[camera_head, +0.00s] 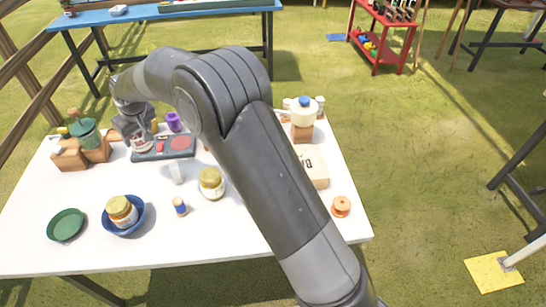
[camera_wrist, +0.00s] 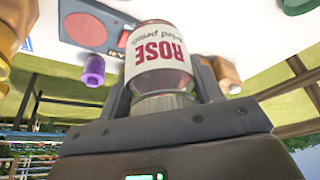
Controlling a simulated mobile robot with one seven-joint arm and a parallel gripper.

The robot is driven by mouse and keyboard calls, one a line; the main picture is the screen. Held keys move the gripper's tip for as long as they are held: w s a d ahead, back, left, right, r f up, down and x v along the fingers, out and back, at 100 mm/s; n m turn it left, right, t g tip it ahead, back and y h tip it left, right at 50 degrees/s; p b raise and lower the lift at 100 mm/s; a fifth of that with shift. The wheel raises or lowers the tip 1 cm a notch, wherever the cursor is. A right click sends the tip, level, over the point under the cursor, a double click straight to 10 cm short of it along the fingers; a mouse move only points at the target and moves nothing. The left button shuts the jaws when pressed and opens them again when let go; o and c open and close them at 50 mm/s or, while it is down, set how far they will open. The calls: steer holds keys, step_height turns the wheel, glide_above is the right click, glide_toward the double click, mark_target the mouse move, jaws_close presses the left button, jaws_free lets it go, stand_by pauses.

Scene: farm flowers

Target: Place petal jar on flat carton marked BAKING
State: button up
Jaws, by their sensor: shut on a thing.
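The petal jar (camera_wrist: 158,62), with a white label reading ROSE and a lid at my palm's side, is between the two fingers of my gripper (camera_wrist: 163,92). My gripper is shut on it. In the head view the jar (camera_head: 143,143) is at the left back of the white table, beside or over the left end of a dark panel; I cannot tell if it touches. The flat carton marked BAKING (camera_head: 314,167) lies on the right side of the table.
The dark panel with a red disc (camera_head: 180,143) and a purple spool (camera_head: 174,121) are near the jar. A yellow-lidded jar (camera_head: 211,183), a blue bowl holding a jar (camera_head: 138,222), a green dish (camera_head: 66,225) and an orange spool (camera_head: 341,206) stand forward. A blue-topped container (camera_head: 304,111) stands behind the carton.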

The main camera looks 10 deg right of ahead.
steer(key=r, duration=1)
steer(key=shift+w+d, duration=0.1)
steer(key=shift+d, duration=0.2)
steer(key=w+d+r+m, duration=0.1)
steer(key=w+d, duration=0.1)
steer(key=d, duration=1.1)
steer(key=w+d+r+m, duration=0.1)
steer(key=d, duration=1.1)
steer(key=s+d+f+m+h, duration=0.1)
steer(key=s+d, duration=0.4)
steer(key=d, duration=0.5)
steer(key=s+d+f+m+t, duration=0.1)
steer(key=s+d+m, duration=0.1)
steer(key=s+d, duration=0.65)
steer(key=s+d+m+h, duration=0.1)
steer(key=s+d, duration=0.2)
steer(key=d, duration=1)
steer(key=shift+w+a+f, duration=1.1)
steer(key=shift+a+f, duration=0.7)
steer(key=shift+f, duration=0.95)
steer(key=shift+w+a+f, duration=1.15)
steer(key=shift+a+f, duration=0.6)
steer(key=shift+f, duration=0.95)
steer(key=shift+w+a+f, duration=1.1)
steer(key=shift+a+f, duration=0.7)
steer(key=shift+f, duration=0.95)
steer(key=shift+f, duration=0.1)
